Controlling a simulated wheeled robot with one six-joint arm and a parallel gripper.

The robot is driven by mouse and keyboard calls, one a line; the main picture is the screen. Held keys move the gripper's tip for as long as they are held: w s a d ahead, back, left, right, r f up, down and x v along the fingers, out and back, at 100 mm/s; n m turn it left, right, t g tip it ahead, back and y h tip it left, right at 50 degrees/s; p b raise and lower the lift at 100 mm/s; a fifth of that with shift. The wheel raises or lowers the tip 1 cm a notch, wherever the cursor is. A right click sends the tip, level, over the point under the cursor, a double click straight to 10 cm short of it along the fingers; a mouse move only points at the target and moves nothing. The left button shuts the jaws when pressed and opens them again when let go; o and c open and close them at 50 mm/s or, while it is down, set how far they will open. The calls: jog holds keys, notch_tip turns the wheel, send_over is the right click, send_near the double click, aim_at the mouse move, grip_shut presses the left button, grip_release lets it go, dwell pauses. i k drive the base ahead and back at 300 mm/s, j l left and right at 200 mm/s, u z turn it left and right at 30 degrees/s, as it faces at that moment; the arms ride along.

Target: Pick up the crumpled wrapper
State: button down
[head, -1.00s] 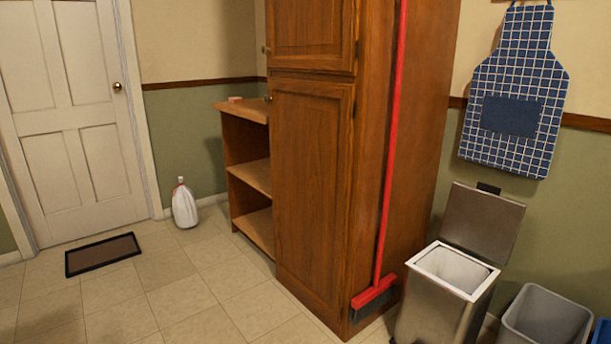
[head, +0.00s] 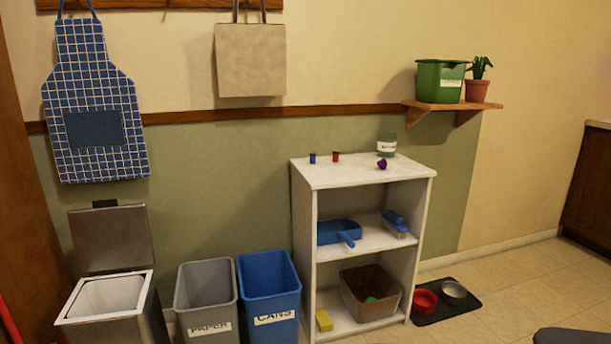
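A small purple lump (head: 382,164) lies on top of the white shelf unit (head: 323,177), near its right side. It may be the crumpled wrapper, but it is too small to tell for sure. No other thing in view looks like a wrapper.
Small blue (head: 312,158) and red (head: 336,156) items and a labelled jar (head: 387,146) share the shelf top. An open metal bin (head: 110,312), a grey PAPER bin (head: 206,300) and a blue CANS bin (head: 269,295) stand left.

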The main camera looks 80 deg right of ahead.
aim_at(383, 163)
jog(key=z, duration=2.95)
